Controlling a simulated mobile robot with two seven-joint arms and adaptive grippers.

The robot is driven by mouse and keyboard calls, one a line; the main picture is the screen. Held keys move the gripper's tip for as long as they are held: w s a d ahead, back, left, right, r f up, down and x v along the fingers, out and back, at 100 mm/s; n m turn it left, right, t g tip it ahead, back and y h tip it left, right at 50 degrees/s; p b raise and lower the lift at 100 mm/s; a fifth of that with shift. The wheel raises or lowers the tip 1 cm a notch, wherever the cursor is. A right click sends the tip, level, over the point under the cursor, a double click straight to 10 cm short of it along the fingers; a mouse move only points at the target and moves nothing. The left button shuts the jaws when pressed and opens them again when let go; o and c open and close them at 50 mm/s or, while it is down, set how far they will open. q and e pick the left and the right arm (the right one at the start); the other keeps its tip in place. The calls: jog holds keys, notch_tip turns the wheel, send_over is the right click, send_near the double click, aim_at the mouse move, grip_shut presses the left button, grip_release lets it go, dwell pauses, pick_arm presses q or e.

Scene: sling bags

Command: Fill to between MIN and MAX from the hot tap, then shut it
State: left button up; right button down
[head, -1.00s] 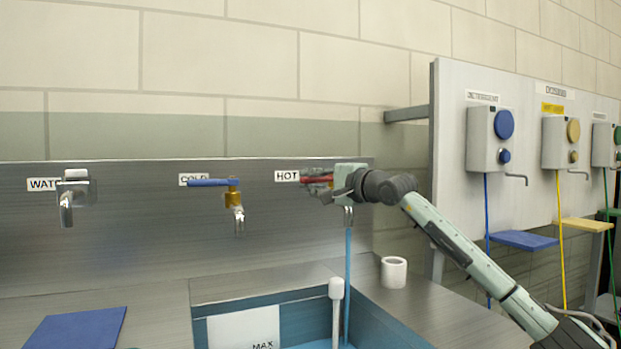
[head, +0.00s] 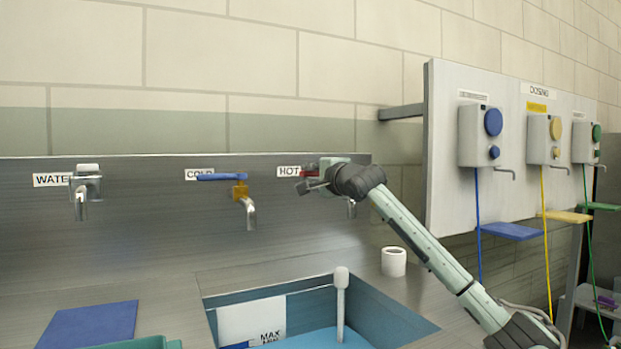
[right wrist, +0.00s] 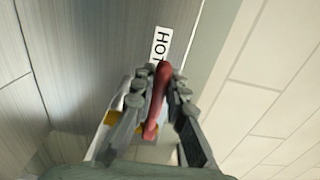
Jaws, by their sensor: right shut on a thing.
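My right gripper (head: 318,178) is at the tap labelled HOT on the steel back panel. In the right wrist view its fingers (right wrist: 160,90) are closed around the red lever (right wrist: 157,103). The hot tap's spout (head: 351,209) shows just below my wrist, with no stream of water under it. The blue basin (head: 390,318) below holds blue water (head: 325,341). A white plate (head: 240,322) marked MAX stands in it; its lower part is cut off, so the level against MIN and MAX cannot be read. My left gripper is out of view.
The COLD tap with a blue lever (head: 222,177) and the WATER tap (head: 86,190) are to the left. A white upright pipe (head: 341,300) stands in the basin. A white roll (head: 394,262) and a blue mat (head: 90,327) lie on the counter. Dosing units (head: 482,135) hang at right.

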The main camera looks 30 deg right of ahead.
jog(key=shift+d, duration=0.1)
jog(key=c, duration=1.5)
grip_release()
jog(key=shift+c, duration=0.2)
jog(key=s+a, duration=0.1)
jog(key=s, duration=1)
jog(key=shift+s+a, duration=0.4)
